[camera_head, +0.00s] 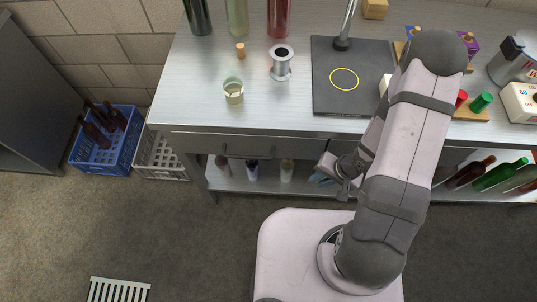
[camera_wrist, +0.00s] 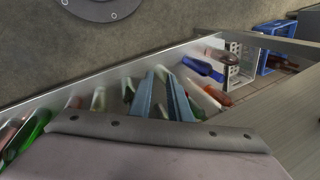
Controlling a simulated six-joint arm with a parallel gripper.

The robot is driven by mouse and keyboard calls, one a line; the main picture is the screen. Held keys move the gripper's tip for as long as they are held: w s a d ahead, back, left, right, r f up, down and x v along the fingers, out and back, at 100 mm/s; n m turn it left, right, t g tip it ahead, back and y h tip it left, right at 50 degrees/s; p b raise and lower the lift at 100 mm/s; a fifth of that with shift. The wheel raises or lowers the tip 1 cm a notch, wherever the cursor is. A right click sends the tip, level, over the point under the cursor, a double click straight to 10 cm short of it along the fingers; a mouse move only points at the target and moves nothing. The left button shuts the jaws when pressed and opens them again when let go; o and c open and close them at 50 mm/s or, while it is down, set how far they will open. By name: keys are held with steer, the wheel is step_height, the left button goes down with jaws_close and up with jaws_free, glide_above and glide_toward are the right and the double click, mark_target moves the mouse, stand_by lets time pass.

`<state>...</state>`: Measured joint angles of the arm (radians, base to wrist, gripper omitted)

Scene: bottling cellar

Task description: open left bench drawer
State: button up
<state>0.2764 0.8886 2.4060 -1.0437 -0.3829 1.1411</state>
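The left bench drawer (camera_head: 200,143) is a grey metal front under the worktop, left of the arm in the head view. It sits flush with the bench, closed. Its dark bar handle (camera_head: 247,156) runs along the front. My gripper (camera_head: 320,178) is in front of the bench, to the right of the handle and apart from it, partly hidden by my wrist. In the wrist view, its two blue fingers (camera_wrist: 163,97) stand apart with nothing held between them. I cannot make out the handle in the wrist view.
Several bottles stand on the lower shelf (camera_head: 225,181) below the drawer. A blue crate (camera_head: 118,160) and a grey crate (camera_head: 158,170) stand on the floor at left. A glass (camera_head: 233,92) and a metal spool (camera_head: 281,62) stand on the worktop. The floor before the drawer is clear.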

steer(key=a+r+y, duration=0.3)
steer(key=a+y, duration=0.3)
steer(key=a, duration=0.5)
steer(key=m+t+y, duration=0.3)
steer(key=m+y, duration=0.2)
steer(key=m, duration=0.1)
glide_toward(251, 157)
steer(key=a, duration=0.1)
steer(key=w+a+f+p, duration=0.1)
steer(key=shift+a+f, duration=0.25)
steer(key=shift+p+x, duration=0.45)
steer(key=shift+x, duration=3.25)
steer(key=shift+r, duration=0.1)
